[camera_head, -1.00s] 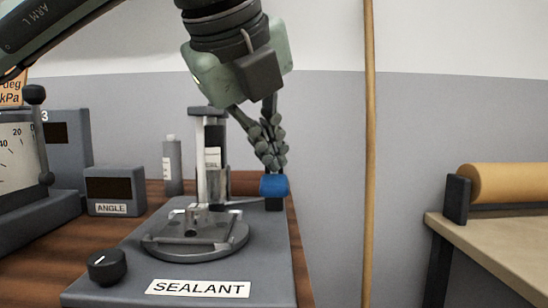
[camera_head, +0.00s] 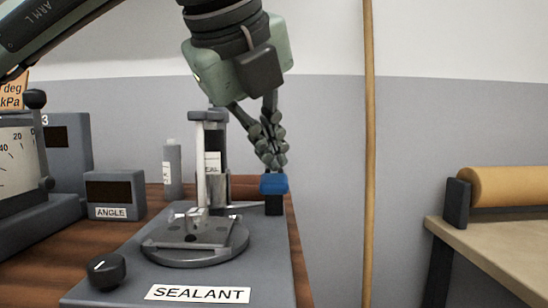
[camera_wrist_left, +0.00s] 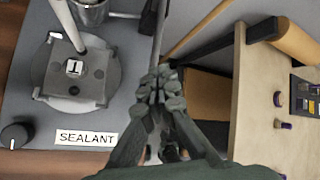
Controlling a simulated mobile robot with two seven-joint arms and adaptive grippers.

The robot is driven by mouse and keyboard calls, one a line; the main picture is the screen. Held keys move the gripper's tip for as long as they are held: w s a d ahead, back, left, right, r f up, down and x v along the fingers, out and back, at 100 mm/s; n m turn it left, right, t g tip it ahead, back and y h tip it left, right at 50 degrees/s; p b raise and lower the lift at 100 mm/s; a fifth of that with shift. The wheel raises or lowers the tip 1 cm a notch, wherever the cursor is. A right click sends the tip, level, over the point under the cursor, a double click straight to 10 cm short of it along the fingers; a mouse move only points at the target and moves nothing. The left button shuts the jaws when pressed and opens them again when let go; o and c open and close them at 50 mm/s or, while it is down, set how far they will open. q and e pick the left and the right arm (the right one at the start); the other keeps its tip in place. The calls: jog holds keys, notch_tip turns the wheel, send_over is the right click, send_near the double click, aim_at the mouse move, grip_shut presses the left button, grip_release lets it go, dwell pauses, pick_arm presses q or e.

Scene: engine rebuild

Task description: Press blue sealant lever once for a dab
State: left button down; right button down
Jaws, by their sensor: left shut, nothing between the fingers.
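The sealant station (camera_head: 275,260) is a grey base with a SEALANT label (camera_head: 197,293), a round plate (camera_head: 180,256) and a pale upright nozzle post (camera_head: 201,165). Its blue lever end (camera_head: 274,184) is at the right rear, just above a black block (camera_head: 274,206). My left gripper (camera_head: 273,163) is shut and empty, fingers pointing down, its tips right at the top of the blue end. I cannot tell whether they touch. In the left wrist view, my left gripper (camera_wrist_left: 160,92) shows from behind and the blue end cannot be made out. My right gripper is not in view.
A black knob (camera_head: 105,271) is at the station's front left. An ANGLE box (camera_head: 115,194), a gauge (camera_head: 22,175) and a grey bottle (camera_head: 172,168) stand to the left. A bench (camera_head: 500,242) with a tan roll is at the right, beyond a thin wooden pole (camera_head: 368,150).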

pick_arm(q)
jog(key=shift+w+r+p, duration=0.15)
jog(key=shift+r+p, duration=0.25)
jog(key=shift+r, duration=0.95)
jog(key=r+p, duration=0.2)
jog(key=r, duration=0.3)
jog(key=shift+w+p, duration=0.2)
jog(key=shift+p, duration=0.15)
jog(key=shift+f, duration=0.1)
